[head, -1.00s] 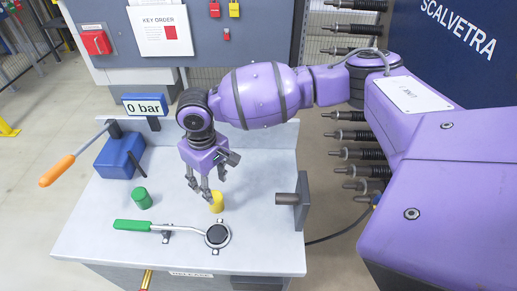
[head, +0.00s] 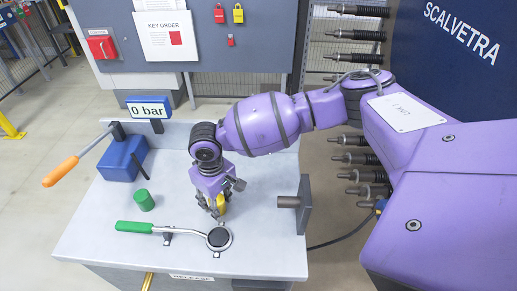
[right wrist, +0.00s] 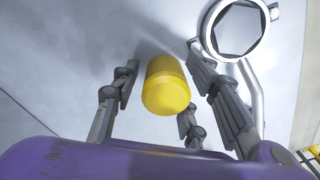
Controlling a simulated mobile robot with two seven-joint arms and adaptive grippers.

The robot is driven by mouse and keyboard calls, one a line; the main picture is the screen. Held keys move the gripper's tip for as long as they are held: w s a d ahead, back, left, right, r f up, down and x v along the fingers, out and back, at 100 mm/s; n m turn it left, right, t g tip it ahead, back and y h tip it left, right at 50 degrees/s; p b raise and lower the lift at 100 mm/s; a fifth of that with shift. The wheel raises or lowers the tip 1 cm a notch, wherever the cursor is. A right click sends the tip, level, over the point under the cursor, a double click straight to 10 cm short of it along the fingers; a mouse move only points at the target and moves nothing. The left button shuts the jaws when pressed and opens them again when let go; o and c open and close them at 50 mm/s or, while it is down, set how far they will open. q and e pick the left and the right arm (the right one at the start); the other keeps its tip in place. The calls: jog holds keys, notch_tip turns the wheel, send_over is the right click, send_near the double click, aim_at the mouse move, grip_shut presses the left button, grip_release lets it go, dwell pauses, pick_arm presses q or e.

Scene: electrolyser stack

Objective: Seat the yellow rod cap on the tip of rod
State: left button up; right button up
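The yellow rod cap (head: 221,201) stands on the grey bench top, partly hidden by my right gripper (head: 216,212) in the head view. In the right wrist view the cap (right wrist: 167,87) lies between the spread fingers of the right gripper (right wrist: 165,100), with gaps showing on both sides. The gripper is open and points down around the cap. A short grey rod (head: 288,202) sticks out to the left from an upright dark plate (head: 305,205). Several dark ribbed rods with bare tips (head: 343,158) point left from the blue stack. My left gripper is out of view.
A green cylinder (head: 144,200) stands left of the cap. A green-handled lever (head: 160,228) with a round black-centred ring (head: 219,238) lies in front. A blue box (head: 121,159) with an orange-handled lever is at the back left. The bench's front right is clear.

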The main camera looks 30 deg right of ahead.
jog(key=c, duration=0.5)
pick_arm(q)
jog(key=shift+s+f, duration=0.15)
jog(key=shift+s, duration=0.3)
pick_arm(e)
jog(key=shift+c, duration=0.7)
jog(key=shift+r, duration=0.15)
